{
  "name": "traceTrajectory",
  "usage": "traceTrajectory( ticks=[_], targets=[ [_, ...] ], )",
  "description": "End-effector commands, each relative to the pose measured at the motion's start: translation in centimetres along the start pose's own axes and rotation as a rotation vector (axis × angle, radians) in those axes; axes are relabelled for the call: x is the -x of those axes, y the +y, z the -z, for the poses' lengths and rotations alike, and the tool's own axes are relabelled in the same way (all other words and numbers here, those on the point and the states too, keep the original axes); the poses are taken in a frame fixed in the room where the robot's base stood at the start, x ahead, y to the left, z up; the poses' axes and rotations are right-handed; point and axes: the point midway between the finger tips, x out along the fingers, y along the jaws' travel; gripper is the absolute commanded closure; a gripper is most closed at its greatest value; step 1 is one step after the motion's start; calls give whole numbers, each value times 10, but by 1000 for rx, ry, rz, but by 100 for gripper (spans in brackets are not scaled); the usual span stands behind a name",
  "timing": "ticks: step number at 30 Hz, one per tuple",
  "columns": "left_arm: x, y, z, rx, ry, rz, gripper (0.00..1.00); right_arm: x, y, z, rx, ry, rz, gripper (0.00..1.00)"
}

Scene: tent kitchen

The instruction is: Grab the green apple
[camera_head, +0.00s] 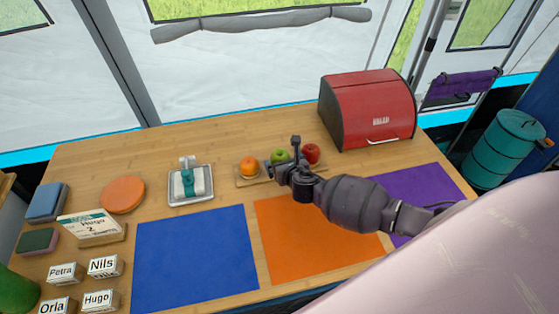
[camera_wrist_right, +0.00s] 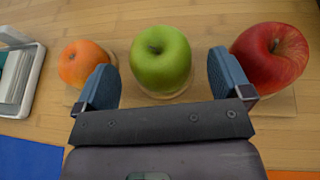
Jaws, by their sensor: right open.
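The green apple (camera_head: 280,156) sits on a wooden board between an orange fruit and a red apple. In the right wrist view the green apple (camera_wrist_right: 161,58) is just beyond the fingertips, centred between them. My right gripper (camera_wrist_right: 163,78) is open and empty, with one blue-grey finger on each side in front of the apple. In the head view my right gripper (camera_head: 287,163) comes from the right and partly hides the apple and board. My left gripper is not in view.
The orange (camera_head: 249,166) and red apple (camera_head: 311,153) stand close on either side on the wooden board (camera_head: 250,181). A red bread box (camera_head: 368,110) stands behind right. A metal tray (camera_head: 190,200) is to the left. Blue (camera_head: 196,258), orange (camera_head: 330,248) and purple mats lie in front.

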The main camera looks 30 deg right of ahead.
Motion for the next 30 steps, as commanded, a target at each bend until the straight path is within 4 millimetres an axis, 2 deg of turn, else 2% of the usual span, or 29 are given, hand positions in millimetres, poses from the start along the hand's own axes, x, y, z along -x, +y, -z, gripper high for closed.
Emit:
traceTrajectory(
  ticks=[3,12,21,23,30],
  targets=[
    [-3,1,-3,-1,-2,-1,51,-11,0,1,-1,1,0,4],
    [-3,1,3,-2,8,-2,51,-13,0,0,-1,0,0,5],
    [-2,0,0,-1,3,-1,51,-13,0,0,-1,0,0,51],
    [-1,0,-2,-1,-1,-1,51,-13,0,0,-1,0,-1,59],
    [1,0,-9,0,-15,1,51,-13,0,-2,-1,-1,-1,59]
  ],
)
